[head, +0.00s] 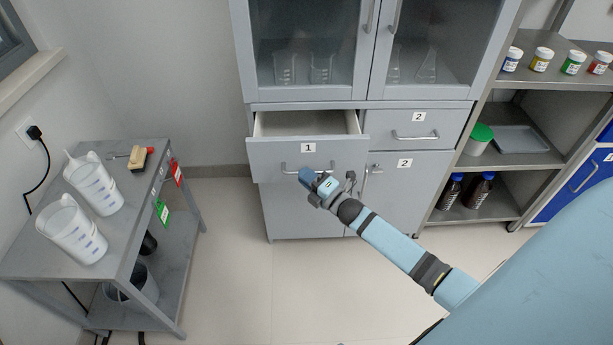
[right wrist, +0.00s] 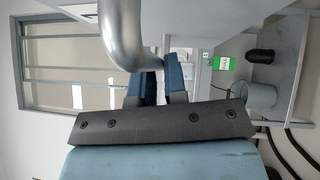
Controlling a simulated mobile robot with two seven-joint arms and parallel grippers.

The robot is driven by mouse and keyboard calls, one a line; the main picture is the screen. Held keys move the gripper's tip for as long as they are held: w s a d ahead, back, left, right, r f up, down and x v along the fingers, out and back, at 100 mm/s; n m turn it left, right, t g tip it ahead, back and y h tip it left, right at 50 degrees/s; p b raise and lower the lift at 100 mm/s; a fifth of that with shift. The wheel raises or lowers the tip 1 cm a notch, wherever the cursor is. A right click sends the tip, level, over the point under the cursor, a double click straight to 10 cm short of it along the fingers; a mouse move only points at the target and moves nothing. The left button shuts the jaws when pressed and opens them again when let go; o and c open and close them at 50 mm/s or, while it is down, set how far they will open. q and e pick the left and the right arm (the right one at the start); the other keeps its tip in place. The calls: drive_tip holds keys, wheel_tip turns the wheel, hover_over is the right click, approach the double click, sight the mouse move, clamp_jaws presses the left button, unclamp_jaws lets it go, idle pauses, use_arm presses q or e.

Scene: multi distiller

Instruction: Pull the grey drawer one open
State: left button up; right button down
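Grey drawer one (head: 308,158), with a label "1", is pulled partly out of the grey cabinet, and its empty inside shows from above. Its metal bar handle (head: 290,168) is on the drawer front. My left gripper is not in view.
Drawer two (head: 416,130) beside it is shut, and the cabinet doors below are closed. A grey side table (head: 130,240) with measuring jugs stands at the left. A shelf (head: 520,160) with jars and bottles stands at the right. The floor before the cabinet is clear.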

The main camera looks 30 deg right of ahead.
use_arm(q)
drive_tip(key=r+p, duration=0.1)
drive_tip(key=p, duration=0.3)
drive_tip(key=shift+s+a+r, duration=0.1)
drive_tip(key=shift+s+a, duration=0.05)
use_arm(e)
drive_tip(key=s+a, duration=0.6)
drive_tip(key=s, duration=0.4)
drive_tip(key=shift+r, duration=0.3)
drive_tip(key=shift+a, duration=0.1)
drive_tip(key=c, duration=1.2)
unclamp_jaws()
drive_tip(key=shift+s, duration=0.1)
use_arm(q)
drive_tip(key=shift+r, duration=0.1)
use_arm(e)
drive_tip(key=shift+o, duration=0.2)
drive_tip(key=shift+f, duration=0.1)
drive_tip(key=shift+s, duration=0.1)
drive_tip(key=v, duration=1.3)
drive_tip(key=shift+s, duration=0.3)
